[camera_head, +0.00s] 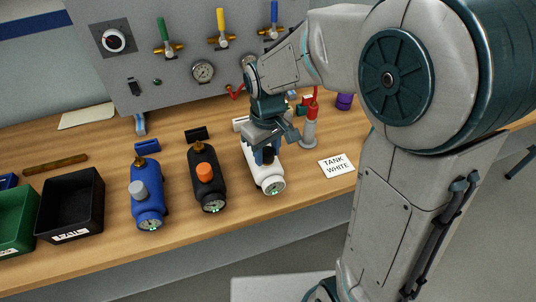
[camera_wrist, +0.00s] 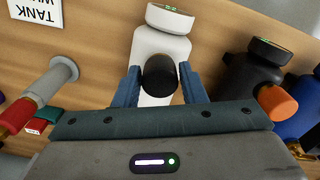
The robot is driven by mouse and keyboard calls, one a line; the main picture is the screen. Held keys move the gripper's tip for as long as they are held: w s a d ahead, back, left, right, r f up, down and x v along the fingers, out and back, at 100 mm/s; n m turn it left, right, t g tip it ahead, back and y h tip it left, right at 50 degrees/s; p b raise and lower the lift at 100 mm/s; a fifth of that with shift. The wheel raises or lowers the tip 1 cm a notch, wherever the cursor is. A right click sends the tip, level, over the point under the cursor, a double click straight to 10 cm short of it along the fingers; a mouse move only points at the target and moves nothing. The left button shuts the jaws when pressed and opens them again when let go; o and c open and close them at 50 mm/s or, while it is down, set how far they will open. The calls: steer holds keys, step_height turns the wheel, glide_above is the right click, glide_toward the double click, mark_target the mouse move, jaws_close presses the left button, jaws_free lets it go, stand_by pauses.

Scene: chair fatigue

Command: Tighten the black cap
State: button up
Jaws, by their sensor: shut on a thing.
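The black cap (camera_wrist: 160,75) sits on the white tank (camera_wrist: 160,45) and shows between the two fingers of my gripper (camera_wrist: 158,82) in the wrist view. The fingers are shut on the cap, one on each side. In the head view my gripper (camera_head: 266,155) is above the white tank (camera_head: 268,178), which lies on the bench with its gauge toward the front edge. In that view the cap is mostly hidden by my gripper.
A black tank with an orange cap (camera_head: 204,172) and a blue tank with a grey cap (camera_head: 140,189) lie to the left. A "TANK WHITE" card (camera_head: 338,165) and a grey-and-red post (camera_head: 310,130) are at right. Black (camera_head: 70,222) and green bins stand far left. A valve panel (camera_head: 180,50) rises behind.

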steer(key=shift+m+b, duration=0.3)
steer(key=shift+m, duration=1.7)
steer(key=shift+m, duration=0.9)
steer(key=shift+m+b, duration=0.3)
steer(key=shift+m, duration=0.8)
steer(key=m, duration=0.4)
